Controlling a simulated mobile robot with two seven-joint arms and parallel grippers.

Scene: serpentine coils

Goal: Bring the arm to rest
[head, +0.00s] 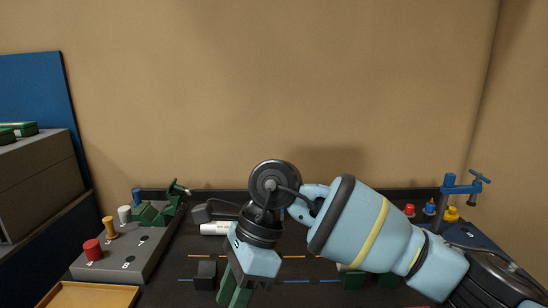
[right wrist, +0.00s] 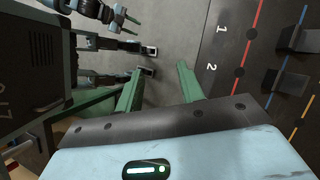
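My right arm comes in from the right in the head view and crosses the middle of the bench. Its gripper (head: 236,290) points down, partly cut off by the bottom edge. In the right wrist view the two green fingers of my right gripper (right wrist: 161,68) stand apart with nothing between them. Grey floor shows beyond the gap, and the numbered dark bench surface (right wrist: 228,45) lies to the right of the fingers.
A grey block (head: 150,238) with red, yellow, white and blue pegs stands at the left, above a wooden tray (head: 92,294). A white cylinder (head: 214,228) lies behind my gripper. A blue clamp (head: 447,200) and small coloured knobs stand at the back right. A wall closes the back.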

